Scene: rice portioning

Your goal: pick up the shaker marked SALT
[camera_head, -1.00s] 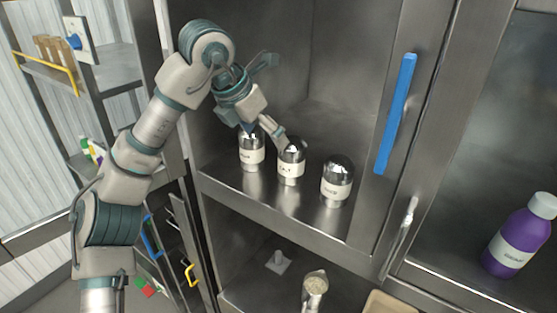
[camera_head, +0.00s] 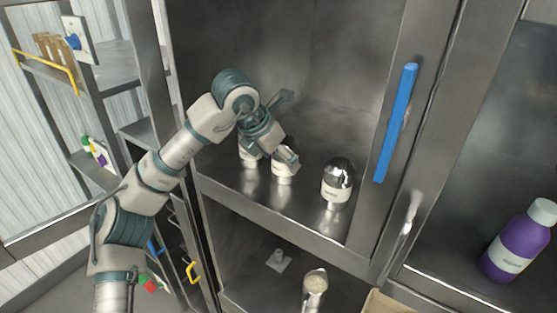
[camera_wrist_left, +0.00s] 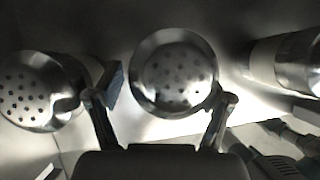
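The SALT shaker (camera_head: 281,178) is the middle of three metal-topped shakers on the steel shelf in the head view. Its top is mostly hidden by my left gripper (camera_head: 283,158), which is low over it. In the left wrist view a perforated shaker top (camera_wrist_left: 173,70), apparently the SALT one, lies between the two fingers of my left gripper (camera_wrist_left: 160,97). The fingers are spread, with a gap at the left finger; I cannot tell whether the right one touches. My right gripper is in neither view.
Another shaker (camera_head: 249,156) stands close on the left, partly hidden. A third shaker (camera_head: 337,183) stands apart on the right. The cabinet door's blue handle (camera_head: 396,122) is further right. A scoop-like metal cup (camera_head: 315,283) is on the level below.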

